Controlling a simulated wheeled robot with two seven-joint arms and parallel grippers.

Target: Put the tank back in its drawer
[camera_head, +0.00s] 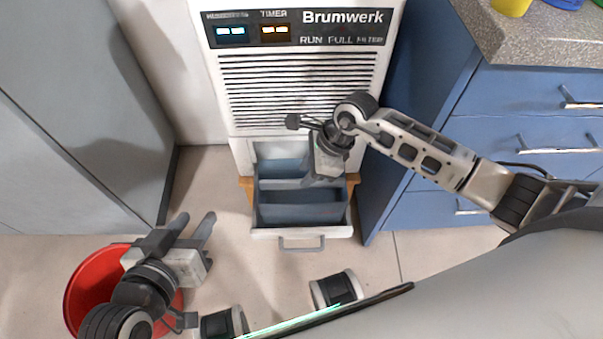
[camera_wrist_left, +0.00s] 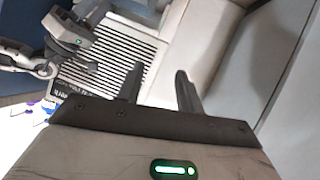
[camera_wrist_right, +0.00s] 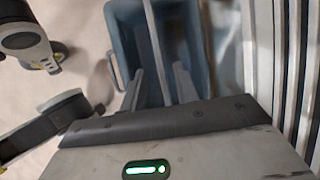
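The blue-grey tank (camera_head: 300,212) sits in the pulled-out white drawer (camera_head: 275,234) at the base of the Brumwerk machine (camera_head: 300,95). A bar crosses the tank's open top. The tank also fills the upper middle of the right wrist view (camera_wrist_right: 125,40). My right gripper (camera_head: 316,180) is low over the tank, with its fingers apart and the bar seen between them. I cannot tell whether they touch it. My left gripper (camera_head: 196,218) is open and empty, left of the drawer. Its two fingers stand apart in the left wrist view (camera_wrist_left: 158,88).
A red bucket (camera_head: 82,285) stands on the floor, partly behind my left arm. Blue cabinets (camera_head: 530,95) with a speckled counter (camera_head: 540,35) stand close on the right. A grey cabinet (camera_head: 80,110) is on the left.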

